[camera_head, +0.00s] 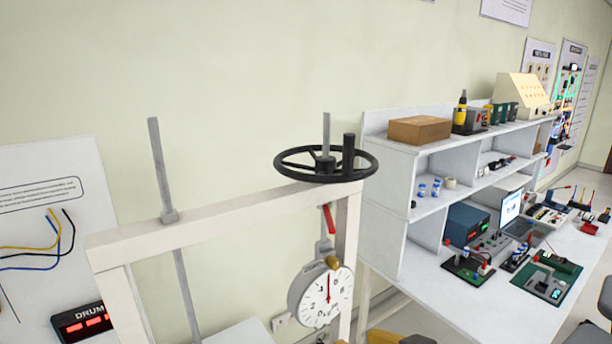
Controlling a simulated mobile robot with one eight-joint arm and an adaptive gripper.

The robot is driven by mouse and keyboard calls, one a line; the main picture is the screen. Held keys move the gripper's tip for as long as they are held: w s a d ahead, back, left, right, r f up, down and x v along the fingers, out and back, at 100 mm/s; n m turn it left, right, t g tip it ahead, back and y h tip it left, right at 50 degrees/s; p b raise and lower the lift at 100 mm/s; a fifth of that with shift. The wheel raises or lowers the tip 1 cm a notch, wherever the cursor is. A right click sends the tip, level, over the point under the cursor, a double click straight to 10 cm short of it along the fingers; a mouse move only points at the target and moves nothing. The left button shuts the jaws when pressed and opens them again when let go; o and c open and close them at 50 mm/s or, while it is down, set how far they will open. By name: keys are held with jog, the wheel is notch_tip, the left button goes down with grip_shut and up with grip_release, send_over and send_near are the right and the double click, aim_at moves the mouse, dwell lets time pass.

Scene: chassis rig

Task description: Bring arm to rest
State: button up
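My gripper does not show in the head view, and I can make out no part of my arm for certain. A cream-coloured frame (225,214) stands in front of the pale green wall. A black handwheel (326,164) sits on top of its right end. Below the handwheel hangs a round white dial gauge (326,297) with a red needle, under a red-handled piece (328,220) and a brass-coloured fitting (333,262). A grey rod (161,170) passes up through the crossbeam at the left.
A white bench (480,312) with shelves stands at the right, holding a cardboard box (419,129), a monitor (510,208) and several circuit boards. A red-digit display (84,322) is at the lower left. Yellow and dark shapes at the bottom edge are cut off and unclear.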

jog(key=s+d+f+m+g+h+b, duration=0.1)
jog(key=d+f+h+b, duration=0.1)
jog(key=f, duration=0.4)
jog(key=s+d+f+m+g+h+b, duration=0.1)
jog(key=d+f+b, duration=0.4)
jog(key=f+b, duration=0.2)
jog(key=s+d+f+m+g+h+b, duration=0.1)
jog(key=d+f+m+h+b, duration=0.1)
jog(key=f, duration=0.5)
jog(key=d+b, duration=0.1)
jog(key=b, duration=0.1)
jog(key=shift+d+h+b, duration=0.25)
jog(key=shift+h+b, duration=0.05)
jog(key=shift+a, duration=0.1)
dwell(1.6)
